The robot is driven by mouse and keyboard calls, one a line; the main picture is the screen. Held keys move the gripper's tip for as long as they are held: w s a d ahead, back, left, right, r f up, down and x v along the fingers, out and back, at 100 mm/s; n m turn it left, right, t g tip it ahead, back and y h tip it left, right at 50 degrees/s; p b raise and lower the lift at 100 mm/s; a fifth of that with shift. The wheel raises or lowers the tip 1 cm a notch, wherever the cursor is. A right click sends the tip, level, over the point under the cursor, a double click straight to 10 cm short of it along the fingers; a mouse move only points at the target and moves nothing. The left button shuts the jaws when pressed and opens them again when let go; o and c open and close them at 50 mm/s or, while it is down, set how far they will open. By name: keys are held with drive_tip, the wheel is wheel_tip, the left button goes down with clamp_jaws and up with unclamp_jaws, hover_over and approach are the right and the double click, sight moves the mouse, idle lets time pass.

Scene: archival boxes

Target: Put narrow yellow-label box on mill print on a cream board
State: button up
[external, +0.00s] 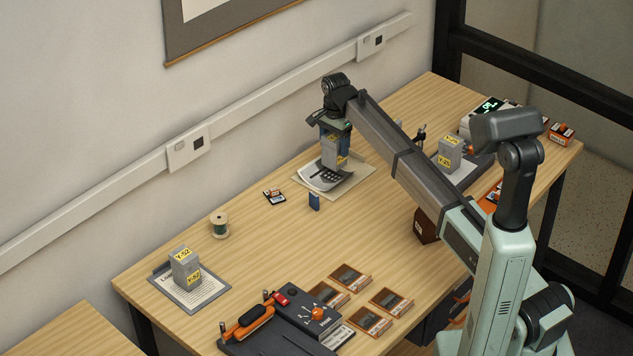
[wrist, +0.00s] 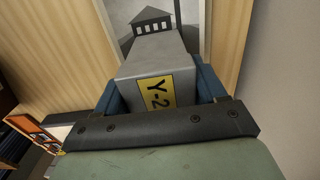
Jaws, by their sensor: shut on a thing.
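The narrow yellow-label box (external: 330,152) is grey, and its label reads "Y-2" followed by a part I cannot see in the wrist view (wrist: 150,62). My gripper (external: 333,133) is shut on it, with blue fingers on both sides of the box. The mill print on a cream board (external: 353,183) lies on the table below the box; a dark mill drawing shows past the box in the wrist view (wrist: 152,19). The box is upright over the print's back part. I cannot tell whether its bottom touches the print.
Similar grey yellow-label boxes stand on a clipboard at front left (external: 185,267) and on a dark board at right (external: 450,153). A small blue object (external: 314,201), a black card (external: 274,196) and a thread spool (external: 219,224) are near the print. The table's middle is clear.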

drive_tip(key=shift+f, duration=1.5)
drive_tip(key=shift+f, duration=0.1)
drive_tip(key=o, duration=1.2)
wheel_tip(320, 180, up, 12)
drive_tip(key=shift+r, duration=0.1)
